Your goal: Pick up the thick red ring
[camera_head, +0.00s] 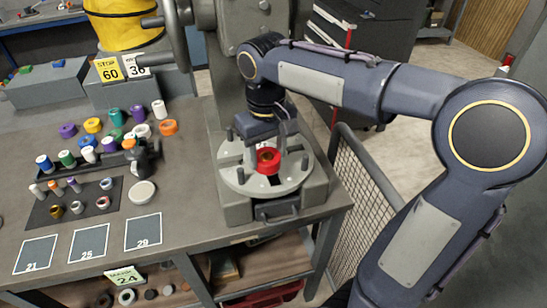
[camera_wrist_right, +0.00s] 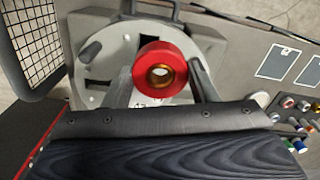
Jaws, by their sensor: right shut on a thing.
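The thick red ring (camera_head: 268,161) is at the middle of the grey round plate (camera_head: 236,178) of the machine on the bench. In the right wrist view the ring (camera_wrist_right: 180,57) shows its broad red face and a brass-coloured inner hole. My right gripper (camera_head: 270,154) comes down from above and is shut on the ring, with a finger on either side of it. I cannot tell whether the ring touches the plate or hangs just above it. My left gripper is not in view.
Several coloured spools (camera_head: 91,125) and a dark mat (camera_head: 75,218) with small parts are on the bench to the left. Numbered squares (camera_head: 89,242) lie in front. A wire mesh guard (camera_head: 358,190) stands at the right.

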